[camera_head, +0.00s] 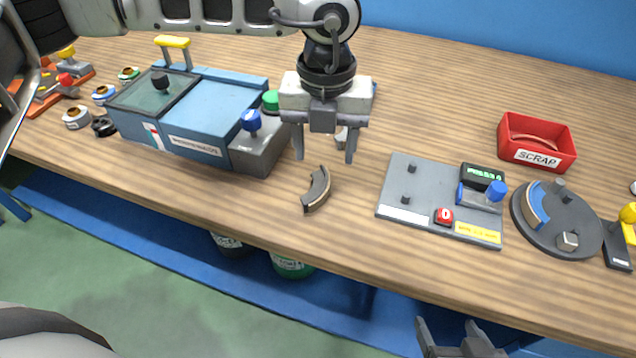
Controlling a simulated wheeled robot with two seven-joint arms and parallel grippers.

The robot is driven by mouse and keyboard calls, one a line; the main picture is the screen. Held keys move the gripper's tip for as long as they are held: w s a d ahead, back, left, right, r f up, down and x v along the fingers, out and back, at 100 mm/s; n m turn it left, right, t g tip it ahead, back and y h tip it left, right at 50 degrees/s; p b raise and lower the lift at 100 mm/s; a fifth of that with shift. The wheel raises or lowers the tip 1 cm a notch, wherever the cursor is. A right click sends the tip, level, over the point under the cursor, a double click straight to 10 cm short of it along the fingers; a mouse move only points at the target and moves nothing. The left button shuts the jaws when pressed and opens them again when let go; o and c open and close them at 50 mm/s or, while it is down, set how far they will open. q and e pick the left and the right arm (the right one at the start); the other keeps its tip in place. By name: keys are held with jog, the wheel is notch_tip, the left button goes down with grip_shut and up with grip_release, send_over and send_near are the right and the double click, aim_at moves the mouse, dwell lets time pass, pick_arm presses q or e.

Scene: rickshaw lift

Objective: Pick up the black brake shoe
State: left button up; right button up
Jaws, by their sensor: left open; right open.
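The black brake shoe (317,189) is a short curved piece with a tan lining along one side. It lies on the wooden bench, between the blue machine and the grey plate. My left gripper (323,157) is above and just behind the shoe, with its jaws open and pointing down. The fingers are apart from the shoe as far as I can tell. A small grey object (341,137) shows partly behind the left gripper's fingers. My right gripper (447,325) is open at the bottom edge, in front of the bench and below its top, far from the shoe.
A blue machine (215,97) with knobs stands to the left. A grey plate (432,178) with pegs and a red button lies right of the shoe. Further right are a red scrap bin (505,142) and a round fixture (570,218) holding a blue shoe. The bench's front edge is close.

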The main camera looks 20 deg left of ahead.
aim_at(320, 182)
pick_arm(q)
jog(key=f, duration=0.5)
jog(key=f+p, duration=0.1)
jog(key=f, duration=0.1)
jog(key=shift+a+f, duration=0.3)
jog(key=shift+a, duration=0.05)
jog(key=c, duration=1.2)
